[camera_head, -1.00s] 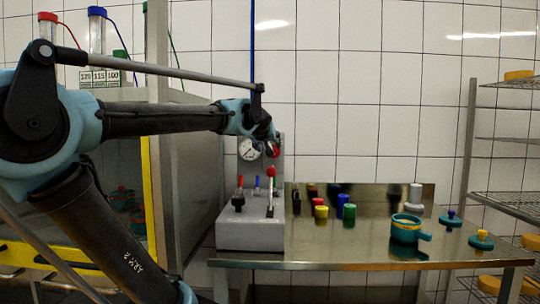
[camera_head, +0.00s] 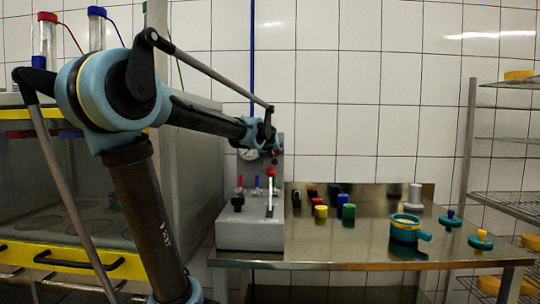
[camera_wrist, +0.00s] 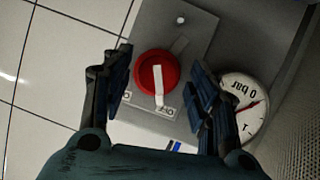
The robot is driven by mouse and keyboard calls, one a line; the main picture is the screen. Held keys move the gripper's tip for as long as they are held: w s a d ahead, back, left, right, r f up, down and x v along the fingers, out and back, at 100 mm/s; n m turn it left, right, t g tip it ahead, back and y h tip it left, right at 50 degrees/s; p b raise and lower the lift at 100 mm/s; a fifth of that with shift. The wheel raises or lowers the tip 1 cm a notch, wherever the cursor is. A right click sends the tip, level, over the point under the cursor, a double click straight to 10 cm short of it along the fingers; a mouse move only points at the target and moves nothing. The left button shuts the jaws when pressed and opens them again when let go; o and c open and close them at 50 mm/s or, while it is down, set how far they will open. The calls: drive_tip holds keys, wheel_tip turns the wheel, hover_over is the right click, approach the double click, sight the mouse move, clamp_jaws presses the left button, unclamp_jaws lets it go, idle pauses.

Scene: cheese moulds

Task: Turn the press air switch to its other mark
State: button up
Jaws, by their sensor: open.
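The press air switch (camera_wrist: 146,77) is a round red knob with a white bar across it, on a grey plate in the wrist view. My gripper (camera_wrist: 160,66) is open, with one dark finger on each side of the knob. I cannot tell whether either finger touches it. In the head view my gripper (camera_head: 272,147) is at the upper part of the grey press panel and largely hides the switch.
A pressure gauge (camera_wrist: 246,104) sits close beside the right finger in the wrist view. Below the switch, the grey press box (camera_head: 250,234) carries small coloured levers. Coloured cylinders and a teal mould (camera_head: 405,237) stand on the steel bench (camera_head: 360,265). A wire rack (camera_head: 505,200) is at right.

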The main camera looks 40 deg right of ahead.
drive_tip(key=shift+w+d+f, duration=0.15)
drive_tip(key=shift+w+d, duration=0.05)
drive_tip(key=c, duration=1.1)
drive_tip(key=shift+o, duration=0.2)
